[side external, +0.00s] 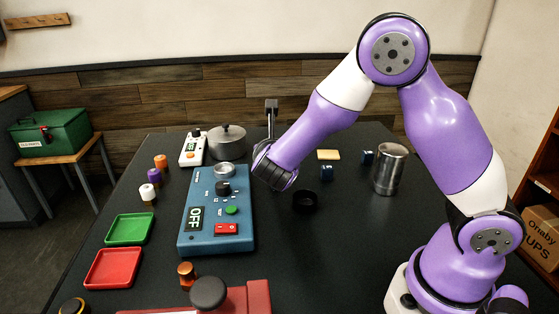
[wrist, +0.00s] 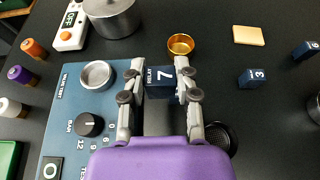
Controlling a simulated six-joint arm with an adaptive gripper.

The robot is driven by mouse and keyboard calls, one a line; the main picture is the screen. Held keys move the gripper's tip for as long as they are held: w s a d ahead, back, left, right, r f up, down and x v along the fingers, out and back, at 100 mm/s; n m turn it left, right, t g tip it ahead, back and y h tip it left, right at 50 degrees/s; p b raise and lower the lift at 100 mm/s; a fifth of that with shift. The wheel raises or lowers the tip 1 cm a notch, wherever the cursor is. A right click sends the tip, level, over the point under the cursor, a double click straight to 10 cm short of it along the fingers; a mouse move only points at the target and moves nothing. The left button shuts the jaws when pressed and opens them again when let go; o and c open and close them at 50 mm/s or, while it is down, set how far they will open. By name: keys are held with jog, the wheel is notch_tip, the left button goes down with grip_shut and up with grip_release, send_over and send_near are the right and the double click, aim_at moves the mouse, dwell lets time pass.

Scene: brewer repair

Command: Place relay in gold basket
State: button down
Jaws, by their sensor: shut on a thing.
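In the wrist view my gripper (wrist: 160,88) is shut on a dark blue relay (wrist: 160,79), whose front reads "RELAY 7". The relay sits between the two fingertips, above the dark table just right of the blue panel. The gold basket (wrist: 181,44), a small round open cup, stands on the table beyond the relay and slightly to its right. The relay is apart from it in the picture; its height above the table is hard to tell. In the side view my wrist hides the fingers, the relay and the gold basket.
The blue control panel (side external: 216,215) holds a silver basket (wrist: 98,74). A pot (side external: 227,139) stands behind. To the right are a black basket (side external: 305,201), a relay marked 3 (wrist: 252,77), another relay (side external: 367,157), a yellow block (wrist: 248,35) and a metal cup (side external: 389,170).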

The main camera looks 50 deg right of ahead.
jog(key=w+d+r, duration=0.3)
jog(key=w+d, duration=0.3)
jog(key=d, duration=0.5)
jog(key=shift+d+f, duration=0.15)
jog(key=shift+f, duration=2.35)
jog(key=shift+d+f, duration=0.1)
jog(key=shift+f, duration=2.35)
jog(key=c, duration=0.5)
grip_release()
